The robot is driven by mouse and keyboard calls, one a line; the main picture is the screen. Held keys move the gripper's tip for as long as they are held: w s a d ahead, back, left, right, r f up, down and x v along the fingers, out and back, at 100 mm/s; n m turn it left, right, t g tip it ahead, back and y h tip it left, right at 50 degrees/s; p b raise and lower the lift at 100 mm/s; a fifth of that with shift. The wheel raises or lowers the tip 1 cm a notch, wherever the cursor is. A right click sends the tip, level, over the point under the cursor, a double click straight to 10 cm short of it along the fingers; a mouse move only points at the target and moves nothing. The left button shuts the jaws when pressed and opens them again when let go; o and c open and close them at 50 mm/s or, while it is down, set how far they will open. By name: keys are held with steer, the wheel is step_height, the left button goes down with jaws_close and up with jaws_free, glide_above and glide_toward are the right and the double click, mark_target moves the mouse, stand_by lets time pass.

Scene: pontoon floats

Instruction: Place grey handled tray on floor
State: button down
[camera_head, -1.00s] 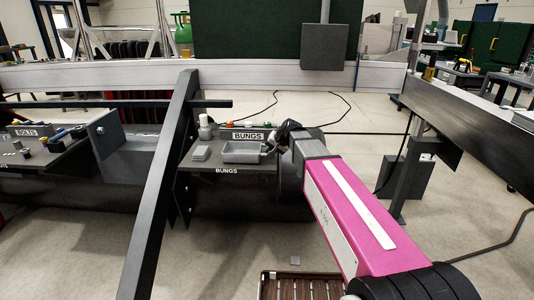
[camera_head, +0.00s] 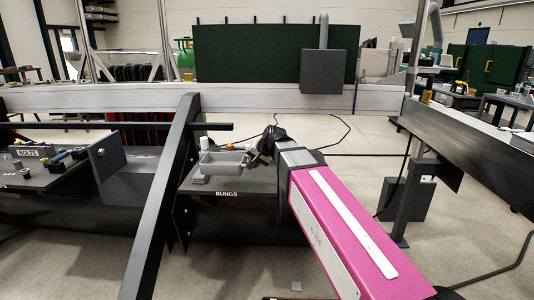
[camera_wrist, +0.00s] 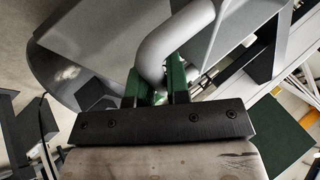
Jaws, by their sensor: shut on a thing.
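The grey handled tray (camera_head: 222,161) is in the head view, above the black shelf marked BUNGS, and looks lifted off it. My gripper (camera_head: 254,152) is at the tray's right side, shut on its handle; the fingertips are small and partly hidden there. In the wrist view the thick, bent grey handle (camera_wrist: 176,42) passes between the green fingers of my gripper (camera_wrist: 158,86). The tray's inside cannot be made out clearly. Bare pale floor (camera_head: 330,135) shows behind the shelf.
A slanted dark beam (camera_head: 165,190) stands just left of the shelf (camera_head: 235,183). A small grey block (camera_head: 200,179) lies on the shelf. A BOLTS station (camera_head: 35,151) is further left. A long dark rail (camera_head: 470,140) with a post bounds the right. A small grey square (camera_head: 296,286) lies on the near floor.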

steer(key=d+f+m+t+h, duration=0.1)
steer(key=d+f+m+h, duration=0.2)
steer(key=d, duration=1.1)
steer(key=w+d+f+m+t+h, duration=0.1)
steer(key=d+f+m+h, duration=0.2)
steer(key=d, duration=1.2)
steer(key=m, duration=0.3)
steer(key=shift+d+f+m+t, duration=0.3)
steer(key=shift+f+m+t, duration=0.05)
steer(key=shift+m+t, duration=0.05)
steer(key=shift+w, duration=0.15)
